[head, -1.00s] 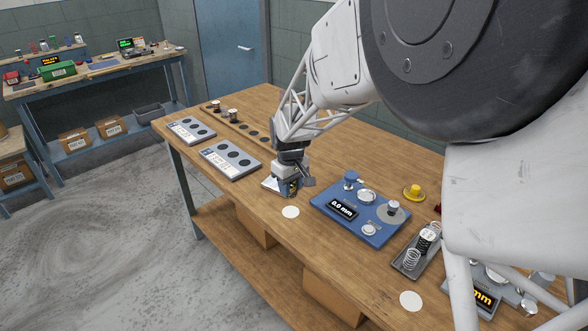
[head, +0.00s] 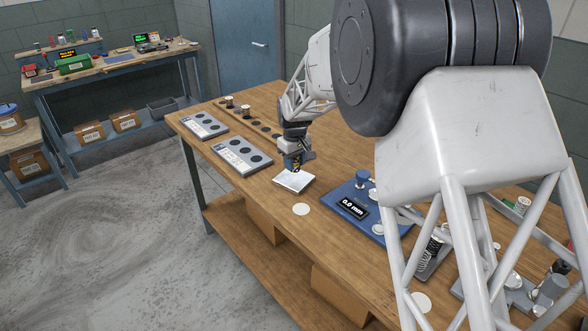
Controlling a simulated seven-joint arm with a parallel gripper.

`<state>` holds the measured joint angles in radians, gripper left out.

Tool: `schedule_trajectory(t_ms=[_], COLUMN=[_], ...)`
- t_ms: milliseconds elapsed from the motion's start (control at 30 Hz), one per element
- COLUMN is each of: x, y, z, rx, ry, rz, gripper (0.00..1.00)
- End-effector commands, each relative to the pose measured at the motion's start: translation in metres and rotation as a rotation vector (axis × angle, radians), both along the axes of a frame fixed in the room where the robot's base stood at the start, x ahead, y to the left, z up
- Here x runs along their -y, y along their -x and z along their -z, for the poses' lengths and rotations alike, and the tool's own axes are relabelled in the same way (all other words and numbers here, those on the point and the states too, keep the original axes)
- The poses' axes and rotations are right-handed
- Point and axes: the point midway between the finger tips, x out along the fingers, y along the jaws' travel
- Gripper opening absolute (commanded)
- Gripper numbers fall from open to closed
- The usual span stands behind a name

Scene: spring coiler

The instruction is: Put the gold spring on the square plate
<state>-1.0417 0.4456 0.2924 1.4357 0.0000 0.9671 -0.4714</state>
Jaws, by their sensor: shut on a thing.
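The square plate (head: 291,183) is a bright silvery square lying on the wooden table, left of the blue measuring unit. My gripper (head: 294,167) points down over the plate's back part, with its fingertips close above it. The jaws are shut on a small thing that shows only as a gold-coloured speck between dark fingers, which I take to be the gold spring. Its coils are too small to make out, and I cannot tell whether it touches the plate.
The blue unit (head: 354,208) reads 0.0 mm. A white disc (head: 301,209) lies in front of the plate. Two grey panels with dark round spots, one of them nearer (head: 242,156), lie to the left. My arm hides much of the table's right side.

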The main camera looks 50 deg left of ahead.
Motion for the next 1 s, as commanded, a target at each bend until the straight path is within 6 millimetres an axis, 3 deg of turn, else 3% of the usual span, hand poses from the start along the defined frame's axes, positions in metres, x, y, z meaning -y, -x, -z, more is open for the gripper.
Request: schedule_trajectory(t_ms=[567, 1000], x=[-0.009, -0.009], y=[-0.005, -0.005], z=[0.002, 0.036], rx=[0.000, 0.000], ry=[0.001, 0.000], rz=[0.000, 0.000], gripper=[0.13, 0.13])
